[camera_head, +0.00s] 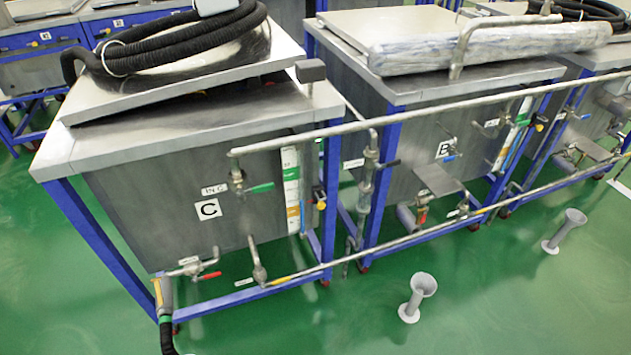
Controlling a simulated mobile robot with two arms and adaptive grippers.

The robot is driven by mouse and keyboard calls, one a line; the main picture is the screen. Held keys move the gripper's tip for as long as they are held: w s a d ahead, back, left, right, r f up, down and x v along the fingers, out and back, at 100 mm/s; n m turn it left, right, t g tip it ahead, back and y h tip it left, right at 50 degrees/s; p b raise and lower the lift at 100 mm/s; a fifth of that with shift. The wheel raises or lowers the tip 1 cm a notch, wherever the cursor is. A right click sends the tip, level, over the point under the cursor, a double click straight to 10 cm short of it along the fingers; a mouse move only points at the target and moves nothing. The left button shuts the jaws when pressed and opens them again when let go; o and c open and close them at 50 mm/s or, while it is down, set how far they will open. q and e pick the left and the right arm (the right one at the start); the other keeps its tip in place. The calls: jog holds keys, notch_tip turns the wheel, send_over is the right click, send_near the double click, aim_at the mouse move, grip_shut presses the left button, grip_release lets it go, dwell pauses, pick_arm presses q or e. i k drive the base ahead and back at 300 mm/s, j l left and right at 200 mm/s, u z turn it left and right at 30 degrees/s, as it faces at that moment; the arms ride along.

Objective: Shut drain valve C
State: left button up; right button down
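Tank C (130,215) is a grey metal tank in a blue frame at the left, with a "C" label (208,208) on its front. Low on that front is a valve with a red lever handle (207,276), under a small white label (189,260) too small to read. The red handle points right, roughly along its short pipe. A second low valve (258,270) stands to its right, on the long low pipe. A green-handled valve (261,188) sits higher, beside an "IN C" label (214,189). Neither of my grippers is in view.
A grey and yellow coupling with a black hose (166,335) hangs at tank C's lower left corner. Long pipes (400,118) run across the tank fronts. Tank B (410,135) stands to the right. Grey floor funnels (417,296) stand in front on open green floor.

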aim_at(213, 275)
jog(key=i+j+u, duration=0.7)
jog(key=i+l, duration=0.05)
